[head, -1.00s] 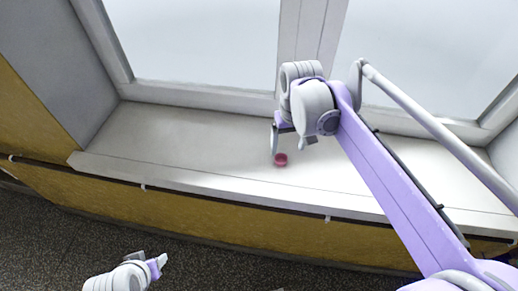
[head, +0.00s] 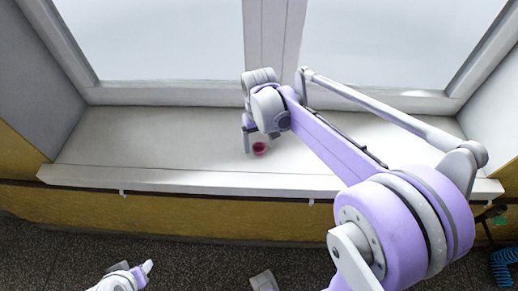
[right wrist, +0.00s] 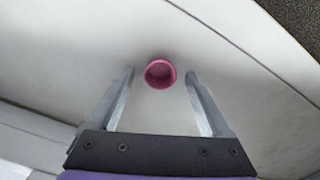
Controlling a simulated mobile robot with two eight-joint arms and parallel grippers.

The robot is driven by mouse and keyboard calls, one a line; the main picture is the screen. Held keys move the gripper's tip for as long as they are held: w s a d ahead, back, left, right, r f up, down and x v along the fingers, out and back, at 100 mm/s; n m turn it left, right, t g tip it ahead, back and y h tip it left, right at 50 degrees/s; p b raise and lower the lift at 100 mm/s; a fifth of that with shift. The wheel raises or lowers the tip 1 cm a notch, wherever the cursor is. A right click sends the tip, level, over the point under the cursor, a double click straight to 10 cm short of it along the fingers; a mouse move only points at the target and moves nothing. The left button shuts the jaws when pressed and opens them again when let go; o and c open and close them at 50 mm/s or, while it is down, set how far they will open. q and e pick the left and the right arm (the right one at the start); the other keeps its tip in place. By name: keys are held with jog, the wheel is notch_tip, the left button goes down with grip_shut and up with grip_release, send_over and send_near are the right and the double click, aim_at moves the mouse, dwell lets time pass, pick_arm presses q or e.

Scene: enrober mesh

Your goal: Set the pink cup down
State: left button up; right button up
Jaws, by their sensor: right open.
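The small pink cup (head: 259,149) stands on the white window sill (head: 190,150), near the middle of its length. In the right wrist view the cup (right wrist: 160,73) shows its round open rim, and it lies between and just beyond the fingertips. My right gripper (right wrist: 160,76) is open, with a finger on either side and a gap to the cup on both sides. In the head view my right gripper (head: 262,140) is at the cup, with one finger to its left. My left gripper (head: 142,272) is low at the bottom left, away from the sill, and its jaws are unclear.
The window frame (head: 268,50) rises behind the sill. The sill is bare on both sides of the cup. Its front edge (head: 200,182) drops to a yellow wall (head: 220,220) and a dark speckled floor (head: 210,262). A blue coiled thing (head: 503,265) is at the far right.

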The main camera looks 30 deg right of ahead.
jog(key=shift+f, duration=0.45)
jog(key=shift+c, duration=0.2)
grip_shut()
